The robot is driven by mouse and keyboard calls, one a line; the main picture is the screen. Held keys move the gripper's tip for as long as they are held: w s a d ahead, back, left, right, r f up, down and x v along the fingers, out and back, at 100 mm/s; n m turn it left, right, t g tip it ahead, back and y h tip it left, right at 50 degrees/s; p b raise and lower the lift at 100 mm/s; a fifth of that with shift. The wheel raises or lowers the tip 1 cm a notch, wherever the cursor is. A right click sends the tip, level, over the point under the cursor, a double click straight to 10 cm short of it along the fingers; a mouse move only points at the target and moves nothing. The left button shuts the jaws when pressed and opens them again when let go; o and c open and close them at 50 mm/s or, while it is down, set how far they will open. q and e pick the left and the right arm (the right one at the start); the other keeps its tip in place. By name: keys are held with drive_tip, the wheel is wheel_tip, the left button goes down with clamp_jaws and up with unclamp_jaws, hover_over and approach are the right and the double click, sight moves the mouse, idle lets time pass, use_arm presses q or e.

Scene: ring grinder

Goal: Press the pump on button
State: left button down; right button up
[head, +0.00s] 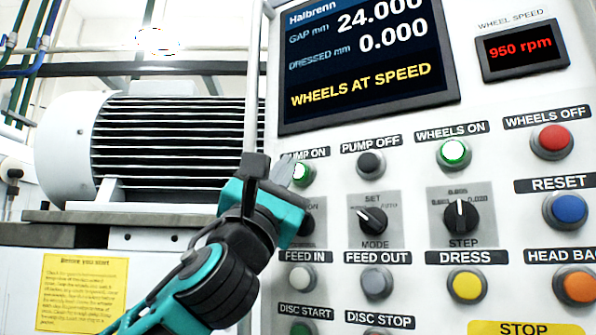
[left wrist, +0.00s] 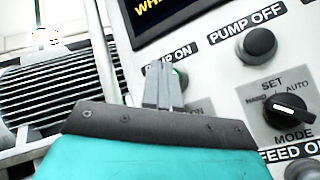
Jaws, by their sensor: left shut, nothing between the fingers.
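The green pump on button (head: 302,173) sits under the PUMP ON label on the control panel, partly hidden behind my left gripper. My left gripper (head: 284,172) is shut and empty, its fingertips at or just in front of the button's left side. In the left wrist view the shut fingers (left wrist: 163,82) cover most of the button, and a green edge (left wrist: 180,76) shows to their right. I cannot tell whether the fingertips touch it. My right gripper is not in view.
The black pump off button (head: 370,163) and the mode knob (head: 373,220) are close by on the right. The lit green wheels on button (head: 453,153) is further right. The screen (head: 365,60) above reads WHEELS AT SPEED. A large motor (head: 160,150) stands to the left.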

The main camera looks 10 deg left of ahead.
use_arm(q)
drive_tip(key=s, duration=0.2)
drive_tip(key=s+a, duration=0.1)
drive_tip(key=s, duration=0.1)
drive_tip(key=shift+s+a, duration=0.2)
drive_tip(key=shift+s, duration=0.15)
idle(0.7)
